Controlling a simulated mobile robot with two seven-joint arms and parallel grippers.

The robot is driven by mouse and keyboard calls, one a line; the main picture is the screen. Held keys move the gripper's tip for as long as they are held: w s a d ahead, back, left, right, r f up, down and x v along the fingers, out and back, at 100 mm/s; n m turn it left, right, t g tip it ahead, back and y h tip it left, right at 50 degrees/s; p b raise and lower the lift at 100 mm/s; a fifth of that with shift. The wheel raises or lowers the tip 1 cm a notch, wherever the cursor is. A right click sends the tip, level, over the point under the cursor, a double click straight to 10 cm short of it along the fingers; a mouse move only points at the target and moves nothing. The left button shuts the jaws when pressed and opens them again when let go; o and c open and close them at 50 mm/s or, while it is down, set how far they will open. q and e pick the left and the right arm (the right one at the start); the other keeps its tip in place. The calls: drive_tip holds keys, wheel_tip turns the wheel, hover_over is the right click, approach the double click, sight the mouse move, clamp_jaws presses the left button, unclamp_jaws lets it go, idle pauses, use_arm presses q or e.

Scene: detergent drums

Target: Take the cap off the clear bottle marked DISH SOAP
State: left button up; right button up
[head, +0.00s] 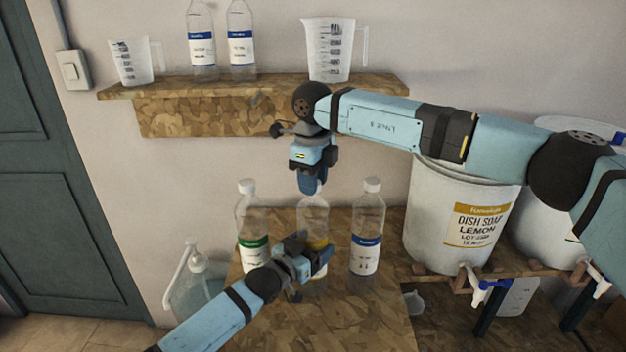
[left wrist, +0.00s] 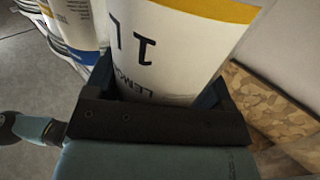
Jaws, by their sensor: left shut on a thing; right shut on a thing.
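The clear bottle with the yellow-banded label (head: 312,215) stands upright in the middle of three bottles on the wooden bench. The left wrist view shows its label (left wrist: 165,45) upside down, with "1 L" and part of "LEMON" readable; the words DISH SOAP are not visible on it. My left gripper (head: 313,254) is shut around the bottle's body and covers much of the label in the head view. My right gripper (head: 313,184) comes down from above and is shut on the bottle's white cap, which its fingers mostly hide.
A green-label bottle (head: 251,215) stands to the left and a blue-label bottle (head: 368,225) to the right, both capped. A drum marked DISH SOAP LEMON (head: 435,215) is farther right. A wall shelf (head: 210,115) behind holds jugs and bottles. The bench front (head: 350,325) is clear.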

drive_tip(key=n, duration=1.7)
drive_tip(key=shift+n, duration=0.3)
drive_tip(key=n, duration=0.6)
drive_tip(key=shift+r, duration=0.3)
drive_tip(key=shift+r, duration=0.85)
